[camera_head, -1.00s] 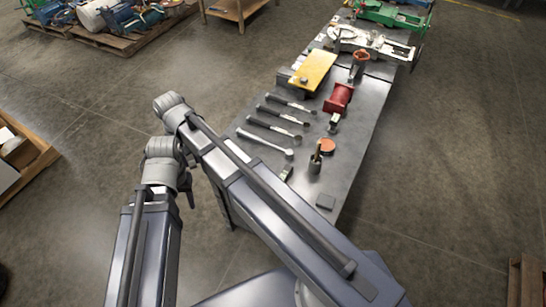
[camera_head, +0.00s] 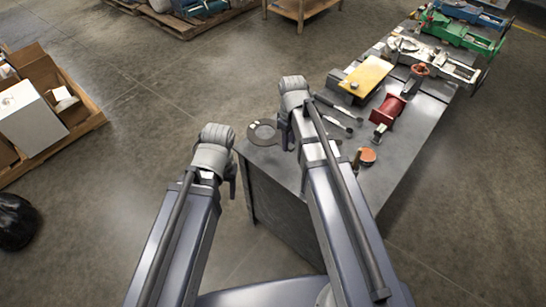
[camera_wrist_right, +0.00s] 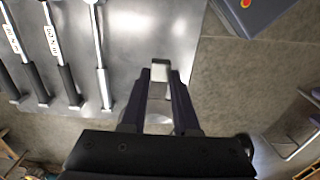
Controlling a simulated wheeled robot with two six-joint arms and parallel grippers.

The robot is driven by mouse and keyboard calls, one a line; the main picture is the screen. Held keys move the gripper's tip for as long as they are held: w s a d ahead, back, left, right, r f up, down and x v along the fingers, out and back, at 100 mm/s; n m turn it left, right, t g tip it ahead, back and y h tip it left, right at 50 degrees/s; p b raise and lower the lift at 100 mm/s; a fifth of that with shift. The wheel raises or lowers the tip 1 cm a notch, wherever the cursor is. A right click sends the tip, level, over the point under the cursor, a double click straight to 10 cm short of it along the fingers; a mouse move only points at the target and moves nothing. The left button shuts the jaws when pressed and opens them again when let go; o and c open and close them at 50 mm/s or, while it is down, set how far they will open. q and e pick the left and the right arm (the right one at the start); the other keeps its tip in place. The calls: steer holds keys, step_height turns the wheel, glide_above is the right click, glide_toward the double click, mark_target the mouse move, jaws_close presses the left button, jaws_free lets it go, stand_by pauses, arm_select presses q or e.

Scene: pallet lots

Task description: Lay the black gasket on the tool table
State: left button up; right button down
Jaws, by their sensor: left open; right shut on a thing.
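The black gasket (camera_head: 263,134) is a flat dark ring with a lighter centre. In the head view it shows at the near-left corner of the grey tool table (camera_head: 400,150), right beside my right gripper (camera_head: 286,132). That gripper is shut on it. Whether the ring touches the tabletop or hovers over it, I cannot tell. In the right wrist view, a small pale block (camera_wrist_right: 160,71) shows between the fingertips, over the table; the ring itself is not visible there. My left gripper (camera_head: 231,178) is open and empty, left of the table corner.
On the table are several wrenches (camera_head: 333,124), an orange-topped part (camera_head: 367,156), a red part (camera_head: 388,110), a yellow plate (camera_head: 367,75) and a green tool (camera_head: 450,28). A pallet with boxes (camera_head: 35,115) stands at left. The floor between is clear.

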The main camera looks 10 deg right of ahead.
mark_target(287, 166)
steer(key=shift+f+b, duration=5.1)
steer(key=shift+b, duration=0.05)
steer(key=shift+r, duration=0.15)
steer(key=c, duration=1.1)
jaws_free()
steer(key=shift+f, duration=0.2)
steer(key=o, duration=0.4)
steer(key=shift+o, duration=0.2)
steer(key=shift+r, duration=0.15)
step_height(287, 166, up, 12)
steer(key=p, duration=1.2)
steer(key=shift+r, duration=0.1)
steer(key=s+a+m+h, duration=0.1)
steer(key=s+a+m, duration=0.2)
steer(key=s+a, duration=0.7)
steer(key=s, duration=0.4)
steer(key=shift+s+a+m, duration=0.15)
steer(key=shift+a+m, duration=0.1)
steer(key=shift+m, duration=0.15)
